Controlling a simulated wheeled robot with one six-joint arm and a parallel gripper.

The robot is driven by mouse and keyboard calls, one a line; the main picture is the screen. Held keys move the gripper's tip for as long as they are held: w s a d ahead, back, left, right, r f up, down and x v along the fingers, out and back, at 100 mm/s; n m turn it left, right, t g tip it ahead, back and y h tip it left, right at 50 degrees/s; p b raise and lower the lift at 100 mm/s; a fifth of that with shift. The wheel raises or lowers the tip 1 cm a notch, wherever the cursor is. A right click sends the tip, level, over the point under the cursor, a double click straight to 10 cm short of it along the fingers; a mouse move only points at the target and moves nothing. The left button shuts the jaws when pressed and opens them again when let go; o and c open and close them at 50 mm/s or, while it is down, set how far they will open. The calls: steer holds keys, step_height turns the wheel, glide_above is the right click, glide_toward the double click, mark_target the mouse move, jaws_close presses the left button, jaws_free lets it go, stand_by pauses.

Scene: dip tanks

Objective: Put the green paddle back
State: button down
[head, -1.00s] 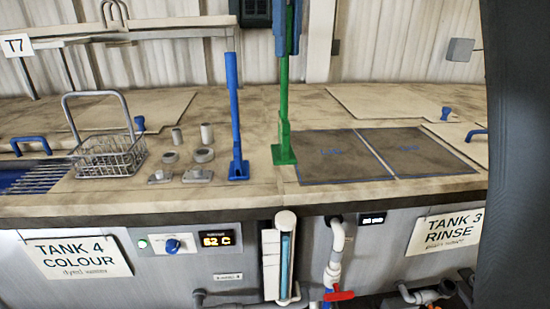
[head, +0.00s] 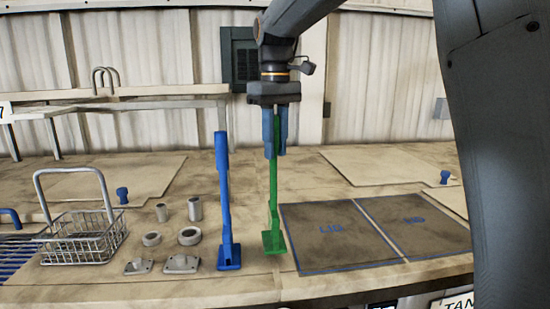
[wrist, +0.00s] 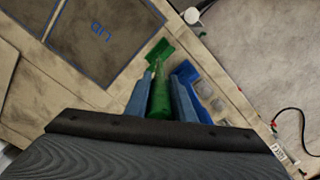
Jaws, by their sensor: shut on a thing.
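The green paddle (head: 273,200) stands upright on the bench, its foot at or just above the surface; contact is hard to tell. My gripper (head: 274,145) is shut on the top of its handle, with blue fingers on either side. In the wrist view the green paddle (wrist: 160,95) runs between the fingers, and its foot shows beyond them. The blue paddle (head: 224,200) stands upright just left of the green one. It also shows right of my gripper in the wrist view (wrist: 187,76).
Two dark outlined lid areas (head: 335,245) lie right of the green paddle. A wire basket (head: 85,240) and several small metal parts (head: 188,236) sit to the left. Pale covers (head: 385,168) with blue knobs lie behind. The bench's front edge is near the paddles.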

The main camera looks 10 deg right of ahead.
mark_target(276, 153)
steer(key=shift+f+p, duration=0.5)
steer(key=shift+f, duration=1.1)
steer(key=c, duration=1.5)
jaws_free()
steer(key=shift+f, duration=0.15)
step_height(276, 153, up, 12)
steer(key=b, duration=0.4)
